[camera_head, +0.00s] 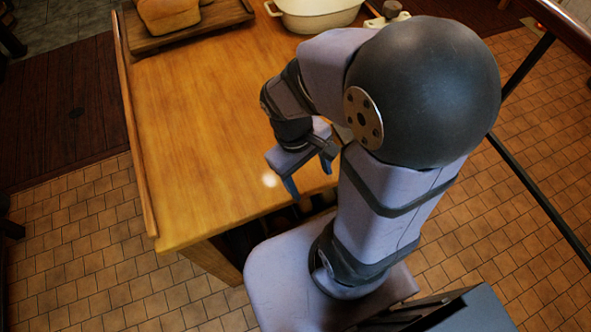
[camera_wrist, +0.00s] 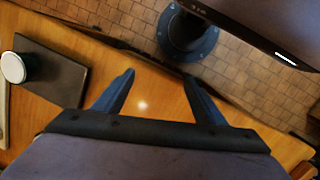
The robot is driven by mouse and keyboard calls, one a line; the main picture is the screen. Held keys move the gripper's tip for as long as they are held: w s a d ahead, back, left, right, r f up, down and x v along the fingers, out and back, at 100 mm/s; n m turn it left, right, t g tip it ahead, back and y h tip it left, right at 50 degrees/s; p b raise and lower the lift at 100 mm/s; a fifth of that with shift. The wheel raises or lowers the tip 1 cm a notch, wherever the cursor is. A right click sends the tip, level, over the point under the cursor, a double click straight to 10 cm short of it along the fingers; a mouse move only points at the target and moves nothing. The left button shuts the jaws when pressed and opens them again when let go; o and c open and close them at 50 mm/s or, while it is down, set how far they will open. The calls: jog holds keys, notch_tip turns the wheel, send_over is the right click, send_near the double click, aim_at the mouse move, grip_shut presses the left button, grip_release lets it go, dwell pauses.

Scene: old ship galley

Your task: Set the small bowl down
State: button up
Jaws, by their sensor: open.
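My gripper (camera_head: 308,177) is above the near edge of the wooden table, with its blue fingers pointing down. In the wrist view my gripper (camera_wrist: 159,76) has its two fingers well apart, with only bare table and floor showing between them. I cannot make out a small bowl for certain in either view. A small round thing with a white top (camera_wrist: 13,67) is on a dark flat board in the wrist view, apart from the fingers; I cannot tell whether it is a bowl.
The wooden table (camera_head: 200,130) is mostly clear on its left and middle. A bread loaf (camera_head: 167,14) lies on a wooden tray (camera_head: 190,36) at the back left. A cream pot (camera_head: 318,15) stands at the back. The dark board (camera_wrist: 62,85) lies left of my gripper.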

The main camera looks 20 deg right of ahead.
jog(key=w+a+m+t+y, duration=0.1)
jog(key=w+a+m+y, duration=0.1)
jog(key=m, duration=0.1)
jog(key=shift+a+r+t, duration=0.4)
jog(key=shift+r+p, duration=0.95)
jog(key=shift+f, duration=0.1)
